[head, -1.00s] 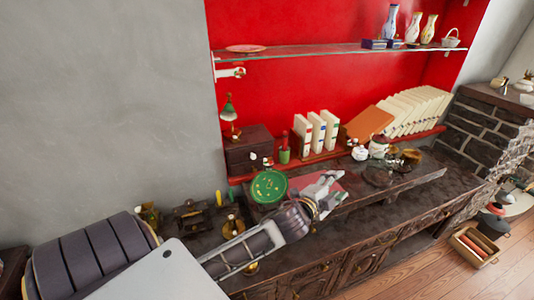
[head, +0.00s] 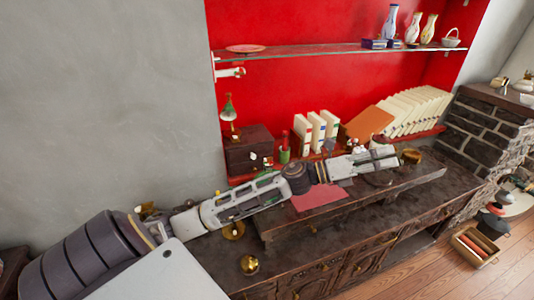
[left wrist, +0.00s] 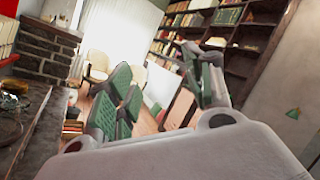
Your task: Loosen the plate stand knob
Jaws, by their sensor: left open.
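My left gripper (head: 388,158) reaches over the raised dark bench at the right in the head view, its fingers apart. Its green-padded fingers (left wrist: 165,92) show spread with nothing between them in the left wrist view. A brass piece (head: 411,157) sits just beyond the fingertips; brass and a thin dark ring (left wrist: 14,120) also show at the left edge of the left wrist view. I cannot tell which piece is the plate stand knob. My left arm hides part of the bench and whatever lies behind it. My right gripper is out of view.
A red cloth (head: 318,197) lies on the bench (head: 345,207) below my forearm. White books (head: 318,130) and a wooden box (head: 248,150) stand behind. A glass shelf (head: 330,52) runs above. Brass pieces (head: 249,265) stand on the cabinet top (head: 285,258) in front.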

